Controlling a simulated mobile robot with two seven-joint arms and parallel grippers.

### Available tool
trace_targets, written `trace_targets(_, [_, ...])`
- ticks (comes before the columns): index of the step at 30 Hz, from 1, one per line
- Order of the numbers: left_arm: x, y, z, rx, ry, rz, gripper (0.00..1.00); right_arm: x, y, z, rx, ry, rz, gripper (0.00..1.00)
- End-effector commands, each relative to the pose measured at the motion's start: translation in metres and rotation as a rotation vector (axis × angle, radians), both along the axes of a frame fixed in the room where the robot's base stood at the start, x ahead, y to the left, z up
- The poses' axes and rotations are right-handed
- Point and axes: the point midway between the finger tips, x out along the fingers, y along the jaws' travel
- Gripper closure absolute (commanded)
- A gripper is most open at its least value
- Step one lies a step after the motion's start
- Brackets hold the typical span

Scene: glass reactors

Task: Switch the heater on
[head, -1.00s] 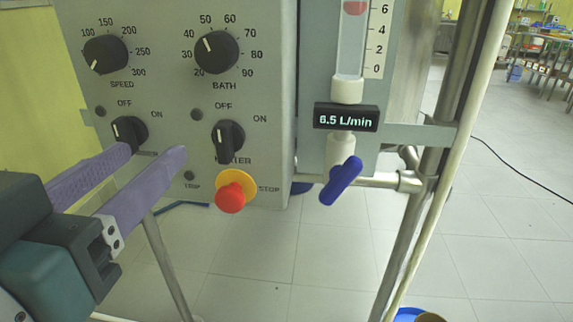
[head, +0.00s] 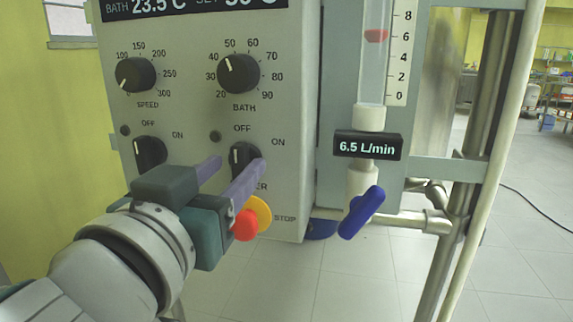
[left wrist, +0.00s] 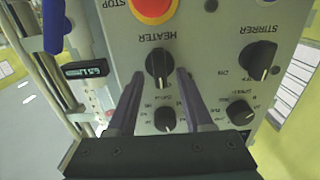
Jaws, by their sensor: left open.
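The heater knob (head: 241,155) is the black right-hand knob of the lower pair on the grey control panel (head: 190,110). Its white mark points up toward OFF; ON is printed to its upper right. My left gripper (head: 238,163) is open, with its purple fingers in front of the panel, one on each side of this knob. In the left wrist view the panel shows upside down, and the heater knob (left wrist: 158,62) lies between the open fingertips (left wrist: 160,73). I cannot tell whether they touch it. The HEATER label is partly hidden by a finger in the head view.
The stirrer knob (head: 150,151) is left of the heater knob. The red stop button (head: 244,225) is close below the gripper, partly covered. The bath dial (head: 239,74) is above. A blue valve handle (head: 361,212) and metal frame post (head: 475,150) stand right.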

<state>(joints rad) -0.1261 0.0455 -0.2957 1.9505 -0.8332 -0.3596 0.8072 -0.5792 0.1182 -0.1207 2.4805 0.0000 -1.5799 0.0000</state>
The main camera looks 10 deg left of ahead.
Motion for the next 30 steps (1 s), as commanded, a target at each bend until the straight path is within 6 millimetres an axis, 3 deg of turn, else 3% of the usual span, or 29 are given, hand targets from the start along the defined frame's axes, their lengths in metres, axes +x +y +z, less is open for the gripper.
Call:
trace_targets(12, [0.0079, 0.0000, 0.0000, 0.000, 0.001, 0.001, 0.50, 0.0000, 0.0000, -0.0003, 0.000, 0.000, 0.000, 0.19])
trace_targets(25, [0.0076, 0.0000, 0.0000, 0.000, 0.000, 0.001, 0.98, -0.0002, -0.0003, -0.0005, -0.001, 0.001, 0.000, 0.19])
trace_targets(30, [0.0076, 0.0000, 0.0000, 0.000, 0.000, 0.001, 1.00, -0.0003, -0.0004, -0.0005, -0.001, 0.001, 0.000, 0.19])
